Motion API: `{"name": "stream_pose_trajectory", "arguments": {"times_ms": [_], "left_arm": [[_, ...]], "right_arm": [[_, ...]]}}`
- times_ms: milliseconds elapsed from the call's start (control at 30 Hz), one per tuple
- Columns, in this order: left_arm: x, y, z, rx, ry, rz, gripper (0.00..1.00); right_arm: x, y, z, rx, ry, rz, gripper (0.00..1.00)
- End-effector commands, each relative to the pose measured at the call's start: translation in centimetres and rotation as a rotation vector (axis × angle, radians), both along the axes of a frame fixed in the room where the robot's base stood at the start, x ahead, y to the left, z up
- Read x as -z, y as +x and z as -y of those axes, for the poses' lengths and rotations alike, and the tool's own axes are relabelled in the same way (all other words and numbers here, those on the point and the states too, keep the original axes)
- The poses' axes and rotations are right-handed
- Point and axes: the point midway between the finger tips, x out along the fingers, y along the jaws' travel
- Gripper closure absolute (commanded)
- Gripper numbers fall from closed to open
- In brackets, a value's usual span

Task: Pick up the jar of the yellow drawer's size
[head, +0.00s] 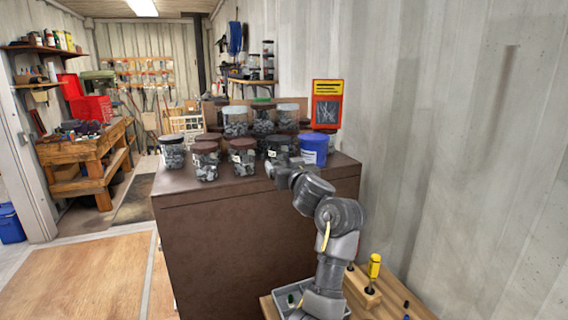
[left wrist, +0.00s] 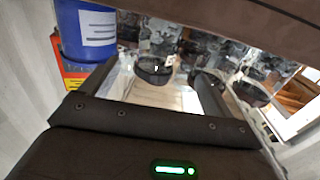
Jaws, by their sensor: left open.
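Several clear jars of grey parts stand on the brown cabinet (head: 255,215) in the head view, including a dark-lidded front jar (head: 243,160), a left jar (head: 173,155) and a pale-lidded back jar (head: 235,124). A blue tub (head: 314,150) with a white label stands at their right; it also shows in the left wrist view (left wrist: 88,28). My left gripper (head: 276,170) is at the jars' front right, its fingers small and partly unclear. In the left wrist view it (left wrist: 153,82) is open, with a dark-lidded jar (left wrist: 155,68) seen between the fingers. No yellow drawer shows.
A red and yellow box (head: 327,104) stands behind the blue tub against the wall. Below my arm, a wooden bench holds a grey tray (head: 290,295) and a yellow-handled screwdriver (head: 374,268). A wooden workbench (head: 85,155) stands at far left; the floor between is open.

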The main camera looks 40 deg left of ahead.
Motion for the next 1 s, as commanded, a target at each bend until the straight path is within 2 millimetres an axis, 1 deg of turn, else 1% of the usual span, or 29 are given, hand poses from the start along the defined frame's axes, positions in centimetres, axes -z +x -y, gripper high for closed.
{"name": "stream_pose_trajectory", "arguments": {"times_ms": [33, 100, 200, 267, 400, 567, 633, 833, 1000], "left_arm": [[-0.2, 0.5, 0.0, 0.006, 0.001, -0.002, 0.12], [-0.3, 1.3, -0.4, 0.011, 0.002, -0.003, 0.12], [-0.3, 2.4, -1.6, 0.016, 0.001, -0.005, 0.12], [-0.3, 2.9, -2.2, 0.017, 0.002, -0.005, 0.12], [-0.1, 3.6, -3.5, 0.016, 0.000, -0.002, 0.12], [0.0, 3.7, -3.8, 0.015, -0.001, -0.001, 0.12], [-0.2, 3.8, -4.2, 0.014, 0.000, -0.002, 0.12], [-0.6, 4.8, -6.9, 0.013, 0.001, -0.005, 0.12], [-0.2, 5.8, -8.3, 0.013, 0.000, -0.002, 0.12]], "right_arm": [[-0.3, -0.8, 0.0, 0.000, 0.000, -0.010, 0.64], [-0.7, -1.5, 0.0, 0.000, -0.001, -0.020, 0.64], [-1.3, -2.3, 0.1, 0.000, -0.002, -0.031, 0.64], [-1.6, -2.5, 0.1, 0.000, -0.001, -0.034, 0.64], [-1.9, -2.1, 0.0, 0.000, -0.001, -0.029, 0.64], [-1.9, -0.8, -0.3, 0.001, 0.003, -0.012, 0.64], [-2.4, -0.5, -0.5, 0.000, 0.006, -0.007, 0.64], [-5.1, -0.7, -0.6, 0.001, 0.007, -0.010, 0.64], [-5.5, -1.2, -0.6, 0.001, 0.006, -0.016, 0.64]]}}
